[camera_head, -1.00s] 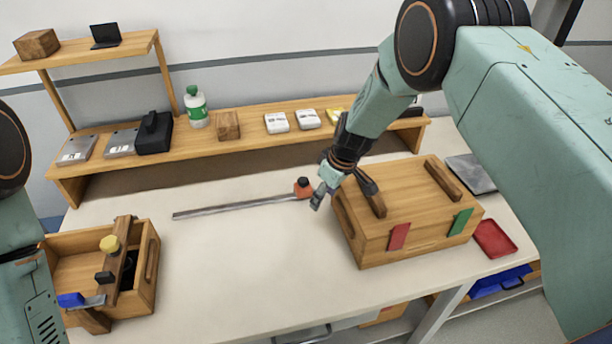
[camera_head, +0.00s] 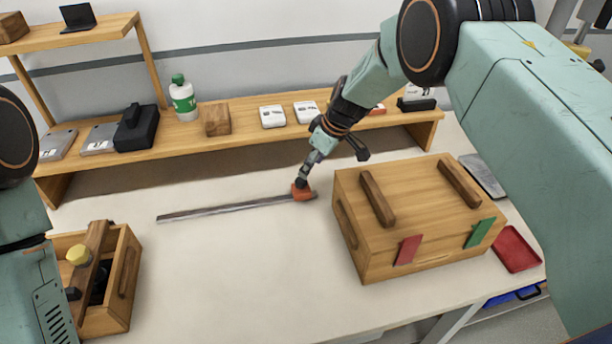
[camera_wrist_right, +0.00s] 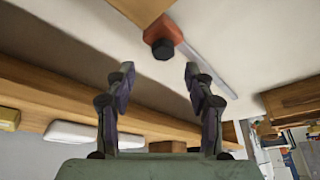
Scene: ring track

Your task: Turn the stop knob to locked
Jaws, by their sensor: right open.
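The stop is a small orange block (camera_head: 303,194) at the right end of a flat metal rail (camera_head: 225,209) lying on the table. Its black knob (camera_head: 300,184) sits on top of the block. The knob (camera_wrist_right: 163,49) and block (camera_wrist_right: 162,32) also show in the right wrist view, just ahead of the fingertips and between their lines. My right gripper (camera_head: 305,176) is at the knob in the head view; its fingers (camera_wrist_right: 157,70) are open with nothing between them. Whether a finger touches the knob I cannot tell. My left gripper is out of view.
A wooden box (camera_head: 365,250) with two handles and red and green tabs stands just right of the stop. A wooden shelf (camera_head: 245,138) runs behind. A wooden toolbox (camera_head: 122,305) is at the front left. The table middle (camera_head: 230,270) is clear.

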